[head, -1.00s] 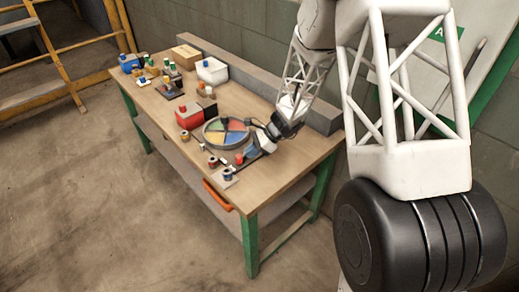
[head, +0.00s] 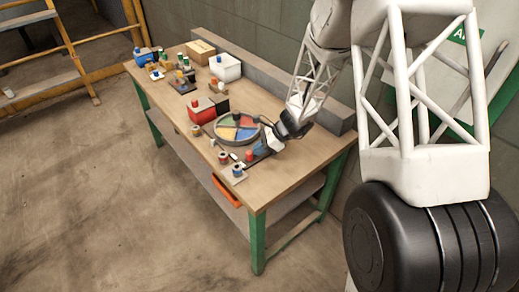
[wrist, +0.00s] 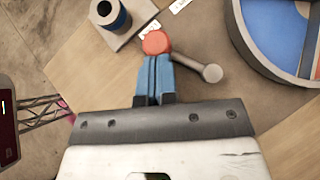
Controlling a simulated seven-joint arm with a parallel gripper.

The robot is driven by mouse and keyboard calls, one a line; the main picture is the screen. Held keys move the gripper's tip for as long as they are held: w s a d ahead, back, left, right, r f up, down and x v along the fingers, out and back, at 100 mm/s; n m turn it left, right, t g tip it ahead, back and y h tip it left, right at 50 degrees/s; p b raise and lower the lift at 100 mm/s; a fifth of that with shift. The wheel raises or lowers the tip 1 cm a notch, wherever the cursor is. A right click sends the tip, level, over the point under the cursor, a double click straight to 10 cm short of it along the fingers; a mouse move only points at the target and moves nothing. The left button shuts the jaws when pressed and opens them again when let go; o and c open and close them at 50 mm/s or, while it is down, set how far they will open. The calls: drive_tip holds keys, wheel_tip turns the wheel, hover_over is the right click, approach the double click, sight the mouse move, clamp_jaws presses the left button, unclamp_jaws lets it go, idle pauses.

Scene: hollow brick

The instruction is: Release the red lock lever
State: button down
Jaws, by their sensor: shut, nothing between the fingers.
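The lock lever shows in the wrist view as a round red knob (wrist: 156,43) on a grey bar that runs to a round grey end (wrist: 212,73). My gripper (wrist: 155,60), with blue fingers, is shut and empty. Its fingertips are right beside the red knob in the picture; I cannot tell whether they touch it. The fingers hide part of what lies beneath. In the head view the red knob (head: 249,155) is small, at the front right of the round dial, with my gripper (head: 256,150) at it.
The round dial with coloured sectors (head: 217,138) stands next to the lever. A red box (head: 203,113), a white bin (head: 226,68) and a cardboard box (head: 201,51) stand farther along the bench.

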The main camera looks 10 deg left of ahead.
drive_tip(key=shift+s+a+m+t, duration=0.1)
drive_tip(key=shift+a+m+t, duration=0.25)
drive_tip(key=shift+m+t, duration=0.2)
drive_tip(key=shift+a+m+t, duration=0.4)
drive_tip(key=shift+m+t, duration=0.25)
drive_tip(key=shift+m, duration=0.2)
drive_tip(key=shift+a+m+t, duration=0.45)
drive_tip(key=shift+m+t, duration=0.3)
drive_tip(key=shift+m, duration=0.2)
drive_tip(key=shift+a+m+t, duration=0.45)
drive_tip(key=shift+m+t, duration=0.3)
drive_tip(key=shift+m, duration=0.2)
drive_tip(key=shift+w+a, duration=0.15)
drive_tip(key=shift+w, duration=0.1)
drive_tip(key=shift+w+a, duration=0.3)
drive_tip(key=shift+a, duration=0.25)
drive_tip(key=shift+d, duration=0.15)
drive_tip(key=shift+s+d, duration=0.55)
drive_tip(key=shift+d, duration=0.2)
drive_tip(key=shift+s+d, duration=0.3)
drive_tip(key=shift+d, duration=0.2)
drive_tip(key=shift+s+d, duration=0.25)
drive_tip(key=shift+d, duration=0.2)
drive_tip(key=s+a+v, duration=0.1)
drive_tip(key=v, duration=0.8)
drive_tip(key=shift+s+d+r, duration=0.25)
drive_tip(key=shift+s+r, duration=0.1)
drive_tip(key=shift+r, duration=0.1)
